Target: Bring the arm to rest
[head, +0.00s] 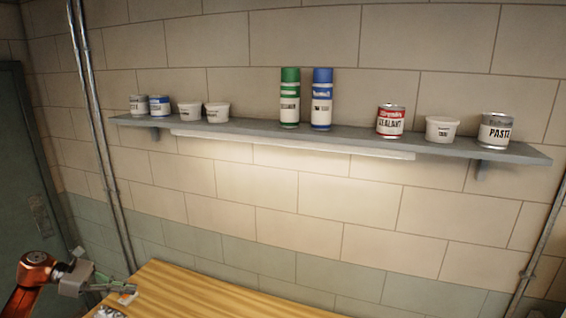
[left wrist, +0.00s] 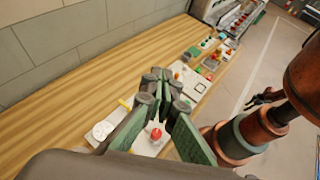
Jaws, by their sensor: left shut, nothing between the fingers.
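My left gripper (head: 112,284) is at the lower left of the head view, at the end of my orange arm, close to the left end of the wooden bench (head: 200,292). In the left wrist view my left gripper (left wrist: 160,76) points away along the bench top (left wrist: 70,95). Its fingers meet at the tips with nothing between them. A white plate with a red knob (left wrist: 156,134) shows between and below the fingers; I cannot tell how far below.
A grey wall shelf (head: 350,139) holds several tubs and cans, a green spray can (head: 290,98) and a blue one (head: 322,99). Pipes (head: 98,130) run down the wall at left, beside a dark door (head: 25,170). Small panels (left wrist: 190,80) line the bench edge. Open floor (left wrist: 262,60) lies beyond.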

